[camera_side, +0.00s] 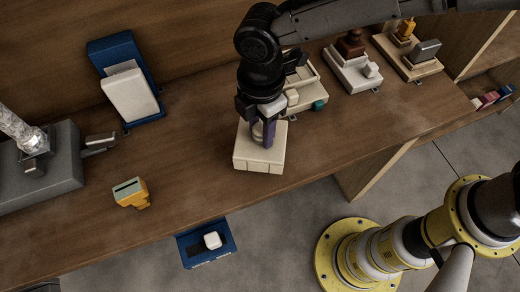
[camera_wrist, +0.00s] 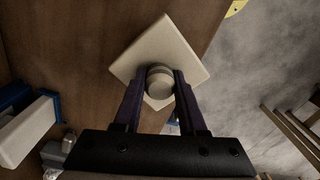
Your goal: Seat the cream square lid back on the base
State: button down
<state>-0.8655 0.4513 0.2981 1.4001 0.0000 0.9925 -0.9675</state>
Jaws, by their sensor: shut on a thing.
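The cream square lid (camera_side: 246,152) is below my gripper (camera_side: 263,136), near the front edge of the wooden bench. In the wrist view the lid (camera_wrist: 152,45) is turned like a diamond, and its round knob (camera_wrist: 159,82) sits between the two dark fingers of my gripper (camera_wrist: 160,76). My gripper points down and is shut on the knob. I cannot tell whether the lid touches the bench or hangs just above it. A cream open-topped box (camera_side: 306,86), possibly the base, stands behind my gripper, partly hidden by it.
A white block with a brown knob (camera_side: 352,70) and a tan tray (camera_side: 408,60) stand at the back right. A blue holder with a white panel (camera_side: 130,97), a grey unit (camera_side: 52,165) and a yellow piece (camera_side: 131,192) are at left. Bare bench (camera_side: 195,150) lies left of the lid.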

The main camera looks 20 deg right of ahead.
jog(key=shift+r, duration=1.35)
jog(key=shift+s+d+m, duration=0.1)
jog(key=shift+d+m, duration=0.05)
jog(key=shift+m, duration=0.25)
jog(key=shift+w+r+m, duration=0.3)
jog(key=shift+r+m, duration=0.2)
jog(key=shift+r, duration=0.05)
jog(key=shift+w+r+m, duration=0.25)
jog(key=shift+r+m, duration=0.25)
jog(key=w+d+r+m, duration=0.3)
jog(key=w+d+m, duration=0.1)
jog(key=w+d, duration=0.3)
jog(key=w+d+r+m, duration=0.3)
jog(key=w+d+m, duration=0.2)
jog(key=w, duration=0.5)
jog(key=d, duration=0.2)
jog(key=shift+w+d+r, duration=0.15)
jog(key=shift+w+d, duration=0.2)
jog(key=shift+d, duration=0.05)
